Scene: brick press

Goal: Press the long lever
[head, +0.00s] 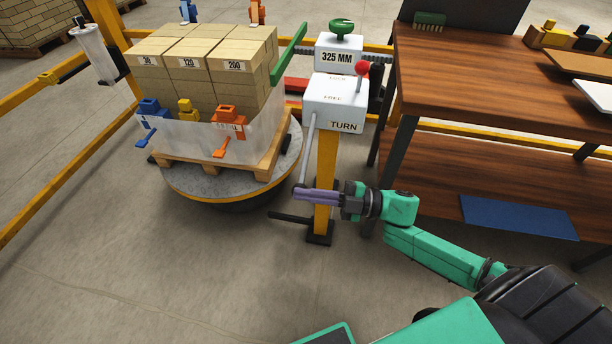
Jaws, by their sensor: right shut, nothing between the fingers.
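A long grey lever (308,150) slopes down from the left side of a white box (335,103) marked TURN, which stands on a yellow post (326,160). My right gripper (298,195) reaches in from the right, across the front of the post. Its purple fingers are shut and empty, with the tips close to the lever's lower end. I cannot tell whether they touch it. My left gripper is not in view.
A round turntable (195,183) left of the post bears a pallet of wrapped bricks (225,55). A black bar (288,217) sticks out low on the post. A red-knobbed lever (362,70) tops the box. A wooden workbench (480,90) stands right. The front floor is clear.

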